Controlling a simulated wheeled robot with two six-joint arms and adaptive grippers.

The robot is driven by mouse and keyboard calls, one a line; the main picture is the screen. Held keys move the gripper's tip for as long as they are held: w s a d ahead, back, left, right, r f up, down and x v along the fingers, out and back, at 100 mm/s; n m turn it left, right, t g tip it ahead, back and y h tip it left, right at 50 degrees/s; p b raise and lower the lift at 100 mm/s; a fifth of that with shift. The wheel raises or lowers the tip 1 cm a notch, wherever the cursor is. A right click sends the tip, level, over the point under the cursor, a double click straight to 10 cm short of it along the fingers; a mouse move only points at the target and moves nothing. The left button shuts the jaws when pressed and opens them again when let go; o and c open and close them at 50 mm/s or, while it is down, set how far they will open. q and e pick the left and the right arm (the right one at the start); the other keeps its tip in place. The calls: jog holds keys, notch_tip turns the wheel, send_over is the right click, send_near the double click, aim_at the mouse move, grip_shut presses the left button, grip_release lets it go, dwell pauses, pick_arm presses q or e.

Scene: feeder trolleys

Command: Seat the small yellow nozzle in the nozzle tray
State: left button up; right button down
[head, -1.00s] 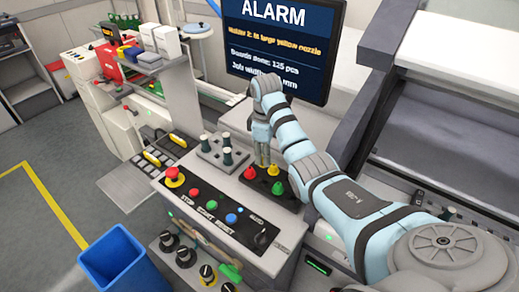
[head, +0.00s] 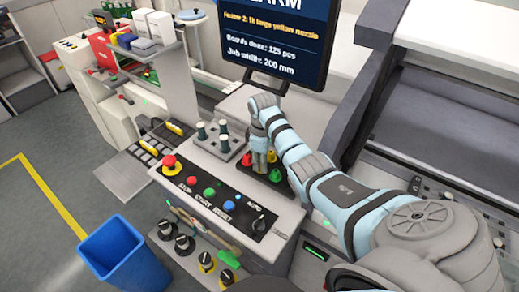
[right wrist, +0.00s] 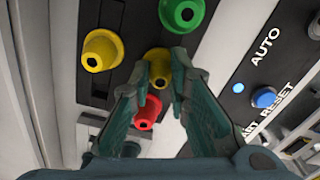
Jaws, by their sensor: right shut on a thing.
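My right gripper (head: 260,168) is shut on the small yellow nozzle (right wrist: 160,66), which shows between the fingertips in the right wrist view (right wrist: 158,80). The gripper points down among the nozzles of the nozzle tray (right wrist: 104,18), whose dark parts show around them. A larger yellow nozzle (right wrist: 102,50), a green nozzle (right wrist: 187,14) and a red nozzle (right wrist: 148,113) stand around it. In the head view the red nozzle (head: 247,159) is left of the fingers and the green nozzle (head: 275,175) right. I cannot tell whether the held nozzle touches the tray. My left gripper is not in view.
A grey block with dark-capped pegs (head: 213,146) stands left of the gripper. A control panel with buttons (head: 215,195) lies in front. The alarm screen (head: 275,40) stands behind. A blue bin (head: 122,258) is on the floor at the left.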

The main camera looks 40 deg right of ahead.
dwell(0.3)
jog(key=c, duration=1.4)
grip_release()
jog(key=shift+c, duration=0.2)
jog(key=shift+o, duration=0.4)
jog(key=shift+o, duration=0.8)
jog(key=shift+r+p, duration=0.35)
jog(key=shift+r, duration=3.7)
jog(key=shift+f, duration=0.15)
